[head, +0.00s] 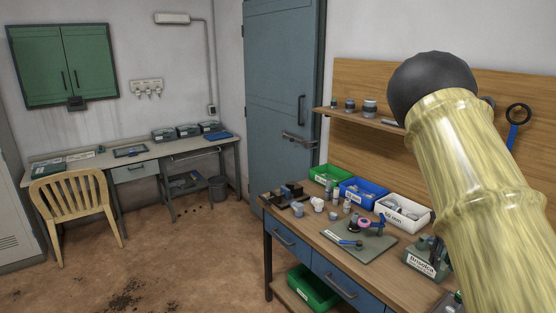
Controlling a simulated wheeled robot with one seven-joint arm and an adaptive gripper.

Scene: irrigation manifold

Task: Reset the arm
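My arm (458,150) shows in the head view as a thick, yellow, bamboo-patterned link with a dark rounded joint (432,82) at its upper end. It rises from the lower right corner in front of the workbench and covers part of the bench and the wooden back panel. My gripper is not in view, so its opening and anything in it cannot be seen.
The workbench (318,237) bears green (326,175), blue (361,191) and white (403,212) bins, small fittings and a grey-green mat (374,252). A shelf (362,117) is above. A chair (75,205) stands by the far desk (137,160). The floor between is open.

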